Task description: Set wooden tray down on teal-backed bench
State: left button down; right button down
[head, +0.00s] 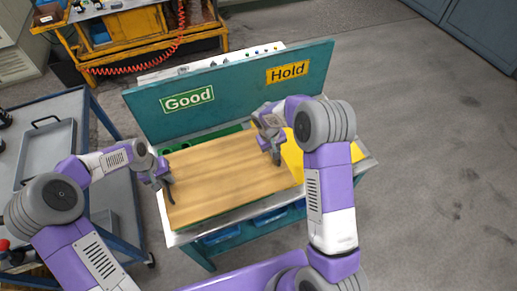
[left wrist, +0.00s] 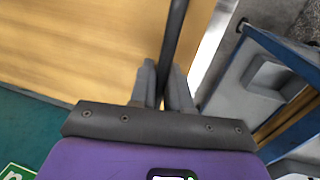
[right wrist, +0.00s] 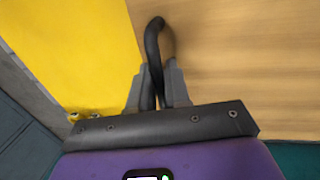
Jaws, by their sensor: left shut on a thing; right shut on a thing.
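The wooden tray (head: 228,178) is flat, light brown and empty, with a dark handle at each end. It is over the left, green part of the teal-backed bench (head: 355,172), below the "Good" sign. I cannot tell whether it touches the bench top. My left gripper (head: 168,184) is shut on the left handle (left wrist: 175,40). My right gripper (head: 275,153) is shut on the right handle (right wrist: 153,45). The tray's wood also shows in the left wrist view (left wrist: 80,50) and the right wrist view (right wrist: 240,60).
The teal back panel (head: 235,90) carries a green "Good" sign (head: 187,99) and a yellow "Hold" sign (head: 287,72). A yellow area (head: 292,160) lies right of the tray. A grey cart (head: 78,105) stands close on the left. An orange cart (head: 140,45) stands behind.

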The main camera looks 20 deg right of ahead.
aim_at(170, 185)
pick_arm(q)
jog(key=shift+w+r, duration=0.2)
jog(key=shift+w, duration=0.05)
pick_arm(e)
jog(key=shift+w+r, duration=0.2)
jog(key=shift+w, duration=0.05)
pick_arm(q)
jog(key=shift+s, duration=0.2)
pick_arm(e)
jog(key=shift+s, duration=0.2)
pick_arm(q)
jog(key=shift+f, duration=0.15)
pick_arm(e)
jog(key=shift+f, duration=0.1)
